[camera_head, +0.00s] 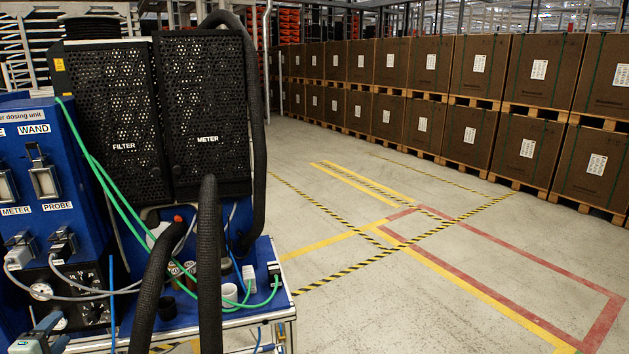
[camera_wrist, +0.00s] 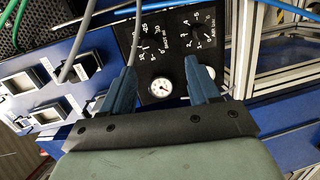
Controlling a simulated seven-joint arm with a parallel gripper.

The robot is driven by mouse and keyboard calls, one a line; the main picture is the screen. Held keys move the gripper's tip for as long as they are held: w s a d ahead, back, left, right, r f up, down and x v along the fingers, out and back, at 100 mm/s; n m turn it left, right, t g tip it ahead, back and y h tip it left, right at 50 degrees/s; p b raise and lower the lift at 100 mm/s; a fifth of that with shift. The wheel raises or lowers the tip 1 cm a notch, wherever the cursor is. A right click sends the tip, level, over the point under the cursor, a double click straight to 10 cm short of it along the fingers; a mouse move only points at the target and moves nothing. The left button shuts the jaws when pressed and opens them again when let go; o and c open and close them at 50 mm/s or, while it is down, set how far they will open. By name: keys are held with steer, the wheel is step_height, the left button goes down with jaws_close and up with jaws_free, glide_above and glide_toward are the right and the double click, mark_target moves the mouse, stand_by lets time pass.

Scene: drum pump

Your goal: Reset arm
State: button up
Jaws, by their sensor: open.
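My gripper (camera_wrist: 161,72) is open in the wrist view, with its two blue fingers spread apart and nothing between them. Beyond the fingers is a black panel (camera_wrist: 178,40) with printed scales and a round white gauge (camera_wrist: 162,89). Part of my gripper also shows at the bottom left of the head view (camera_head: 40,338), in front of the blue dosing unit (camera_head: 62,165). I cannot tell whether the fingers touch the panel.
Black perforated FILTER (camera_head: 110,100) and METER (camera_head: 205,105) housings stand beside the unit. Thick black hoses (camera_head: 208,260) and green cables (camera_head: 125,205) hang in front. A blue cart top (camera_head: 255,265) holds small items. Marked floor is open to the right, before stacked brown boxes (camera_head: 430,65).

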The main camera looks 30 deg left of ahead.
steer(key=s+d+f+m+g+h, duration=0.1)
steer(key=d+f+m+g+h, duration=0.5)
steer(key=d+f, duration=1.35)
steer(key=w+d+f+m+g+h, duration=0.2)
steer(key=w+d+f, duration=0.4)
steer(key=d, duration=0.4)
steer(key=w+d+f+m+g+h, duration=0.2)
steer(key=w+d+f, duration=0.1)
steer(key=d+f, duration=0.55)
steer(key=w+d+f+m+g+h, duration=0.1)
steer(key=w+d+f+m+g, duration=0.1)
steer(key=w+d+f, duration=0.65)
steer(key=d+f+m+g+h, duration=0.1)
steer(key=d+f+m+g, duration=0.15)
steer(key=d, duration=1.05)
steer(key=d+f+m+g, duration=0.2)
steer(key=d+f+m, duration=0.1)
steer(key=d, duration=1.1)
steer(key=s+d+f+m+g, duration=0.1)
steer(key=s+d+m, duration=0.1)
steer(key=d, duration=0.5)
steer(key=s+d+f+m+g+y, duration=0.1)
steer(key=s+d+f+m, duration=0.1)
steer(key=d, duration=0.5)
steer(key=s+d+f+m+g+y, duration=0.1)
steer(key=s+d+f+m, duration=0.1)
steer(key=d, duration=0.5)
steer(key=shift+s+d+m, duration=0.3)
steer(key=shift+s+m, duration=0.3)
steer(key=shift+m, duration=0.25)
